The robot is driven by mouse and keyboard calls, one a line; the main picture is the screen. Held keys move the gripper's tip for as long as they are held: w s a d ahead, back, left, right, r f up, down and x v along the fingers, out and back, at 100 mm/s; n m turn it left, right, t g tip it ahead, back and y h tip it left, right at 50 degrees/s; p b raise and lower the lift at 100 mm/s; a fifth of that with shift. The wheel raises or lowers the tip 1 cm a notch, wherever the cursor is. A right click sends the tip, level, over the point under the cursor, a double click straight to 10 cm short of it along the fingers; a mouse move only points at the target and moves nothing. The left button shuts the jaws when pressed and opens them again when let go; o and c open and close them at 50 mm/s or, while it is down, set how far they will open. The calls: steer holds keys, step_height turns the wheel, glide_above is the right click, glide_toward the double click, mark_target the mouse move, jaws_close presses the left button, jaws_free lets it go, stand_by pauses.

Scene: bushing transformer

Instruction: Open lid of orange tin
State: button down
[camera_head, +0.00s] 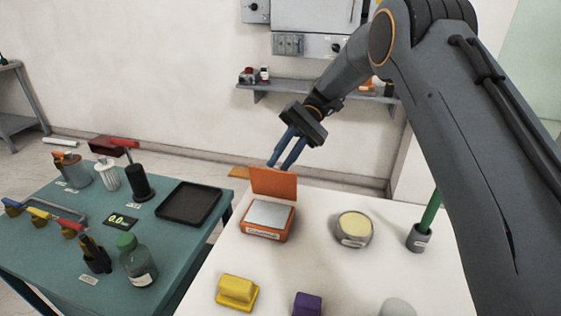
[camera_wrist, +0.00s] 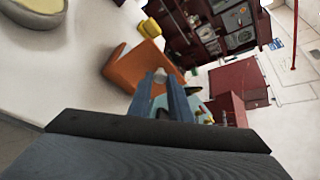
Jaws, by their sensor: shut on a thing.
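The orange tin (camera_head: 262,232) sits on the white table with its front label facing the camera. Its orange lid (camera_head: 273,184) stands raised, close to upright, at the back edge, and the pale grey top inside the tin (camera_head: 269,214) is exposed. My gripper (camera_head: 276,164) reaches down from behind, its blue fingers at the lid's upper edge. In the wrist view the fingers (camera_wrist: 161,78) are close together at the orange lid (camera_wrist: 138,68). They are shut on the lid's edge; the exact contact is partly hidden.
On the white table are a round tin with a yellowish top (camera_head: 354,228), a yellow block (camera_head: 237,291), a purple block (camera_head: 307,304) and a dark holder with a green rod (camera_head: 419,237). A teal table (camera_head: 180,264) with a black tray (camera_head: 189,203) stands left.

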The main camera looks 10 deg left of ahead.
steer(key=c, duration=1.6)
jaws_free()
steer(key=shift+r, duration=0.1)
step_height(320, 180, up, 10)
steer(key=p, duration=0.7)
steer(key=shift+p, duration=0.35)
